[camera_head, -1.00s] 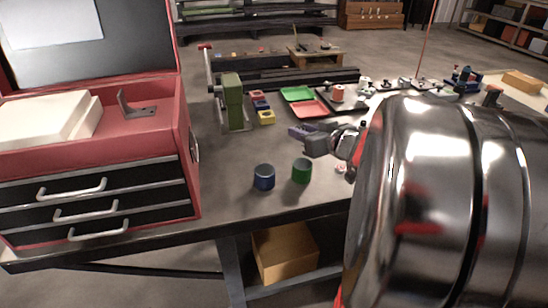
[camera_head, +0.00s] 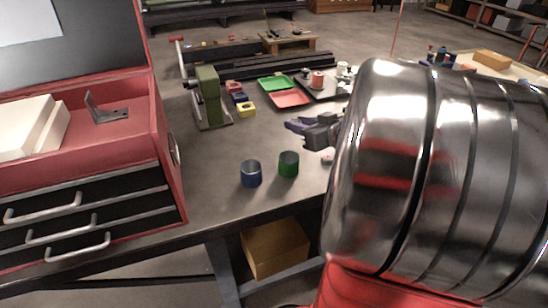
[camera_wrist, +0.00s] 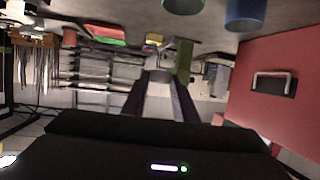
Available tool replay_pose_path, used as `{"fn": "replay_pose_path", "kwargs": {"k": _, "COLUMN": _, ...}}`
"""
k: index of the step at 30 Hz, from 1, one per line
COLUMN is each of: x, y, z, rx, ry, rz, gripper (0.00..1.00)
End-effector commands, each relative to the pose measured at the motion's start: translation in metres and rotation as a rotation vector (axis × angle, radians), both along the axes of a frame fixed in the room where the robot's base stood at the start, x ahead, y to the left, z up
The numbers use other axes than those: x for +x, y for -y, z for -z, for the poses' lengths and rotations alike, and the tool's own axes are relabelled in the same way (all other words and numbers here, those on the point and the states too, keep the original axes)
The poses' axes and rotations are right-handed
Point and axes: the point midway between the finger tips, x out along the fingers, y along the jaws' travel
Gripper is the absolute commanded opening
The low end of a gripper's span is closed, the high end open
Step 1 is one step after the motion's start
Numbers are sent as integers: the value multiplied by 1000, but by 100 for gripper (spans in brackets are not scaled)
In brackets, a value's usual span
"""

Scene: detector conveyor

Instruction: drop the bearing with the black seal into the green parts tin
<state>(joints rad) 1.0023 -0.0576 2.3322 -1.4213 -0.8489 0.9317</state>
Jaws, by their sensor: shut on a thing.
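The green parts tin (camera_head: 289,165) stands upright on the grey workbench, beside a blue tin (camera_head: 251,176) on its left. In the wrist view, the green tin (camera_wrist: 183,5) and the blue tin (camera_wrist: 245,12) are cut off at the top edge. My gripper (camera_head: 293,125) is above the bench, behind the green tin in the head view and apart from it. In the wrist view, my gripper (camera_wrist: 160,80) is shut on a small pale thing between its fingertips, apparently a bearing. Its seal colour cannot be made out.
A red tool chest (camera_head: 120,150) stands on the left. Behind are a green press (camera_head: 208,97), small coloured bins (camera_head: 239,98), a green tray (camera_head: 277,84) and a red tray (camera_head: 290,99). A small pale ring (camera_head: 327,160) lies right of the green tin. My arm hides the right side.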

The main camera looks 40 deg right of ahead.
Motion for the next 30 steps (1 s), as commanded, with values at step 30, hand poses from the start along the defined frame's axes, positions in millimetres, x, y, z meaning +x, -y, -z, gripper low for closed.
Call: {"fn": "replay_pose_path", "kwargs": {"k": 30, "x": 1, "y": -1, "z": 50, "rx": -1, "ry": 0, "rz": -3, "gripper": 35}}
